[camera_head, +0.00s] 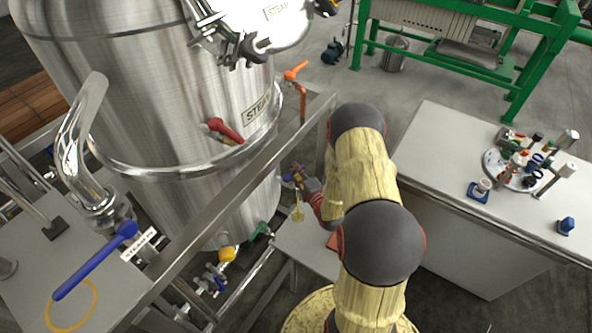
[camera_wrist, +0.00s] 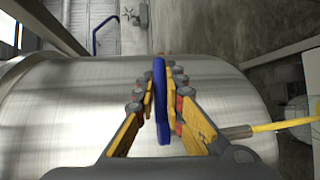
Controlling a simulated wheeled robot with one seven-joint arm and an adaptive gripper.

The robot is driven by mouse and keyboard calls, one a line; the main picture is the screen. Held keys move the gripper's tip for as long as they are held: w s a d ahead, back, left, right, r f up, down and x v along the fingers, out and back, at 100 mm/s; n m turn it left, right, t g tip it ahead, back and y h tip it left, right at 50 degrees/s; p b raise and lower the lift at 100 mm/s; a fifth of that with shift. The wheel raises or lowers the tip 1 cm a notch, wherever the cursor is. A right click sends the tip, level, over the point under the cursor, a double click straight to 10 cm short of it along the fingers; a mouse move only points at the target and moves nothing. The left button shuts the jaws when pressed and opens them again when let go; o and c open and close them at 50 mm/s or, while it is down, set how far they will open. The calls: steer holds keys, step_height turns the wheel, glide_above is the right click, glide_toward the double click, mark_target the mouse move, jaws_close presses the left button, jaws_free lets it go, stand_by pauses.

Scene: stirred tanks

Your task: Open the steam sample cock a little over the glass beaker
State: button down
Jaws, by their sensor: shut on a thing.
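The large steel tank (camera_head: 170,110) has a STEAM label. My gripper (camera_head: 298,177) is beside its lower right side, and its fingers are yellow with grey pads. In the wrist view, my gripper (camera_wrist: 156,90) is shut on a narrow blue handle (camera_wrist: 161,105), which stands upright between the fingers. I take this for the handle of the steam sample cock; its body is mostly hidden. A small yellowish vessel (camera_head: 297,214), perhaps the glass beaker, stands on a low white table (camera_head: 310,246) below my gripper. Its contents are too small to tell.
A steel frame rail (camera_head: 235,190) runs between my arm and the tank. A red lever (camera_head: 224,131) and an orange lever (camera_head: 295,71) stick out nearby. Lower down are a green valve (camera_head: 258,231) and piping. A white-topped bench (camera_head: 450,140) stands to the right.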

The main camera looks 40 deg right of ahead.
steer(key=shift+s+m+h, duration=0.2)
steer(key=shift+m+h, duration=0.1)
steer(key=shift+h, duration=0.1)
steer(key=c, duration=1.8)
jaws_free()
steer(key=shift+c, duration=0.2)
steer(key=shift+s, duration=0.1)
steer(key=v, duration=1.1)
steer(key=shift+s+a+r, duration=0.2)
steer(key=shift+s, duration=0.15)
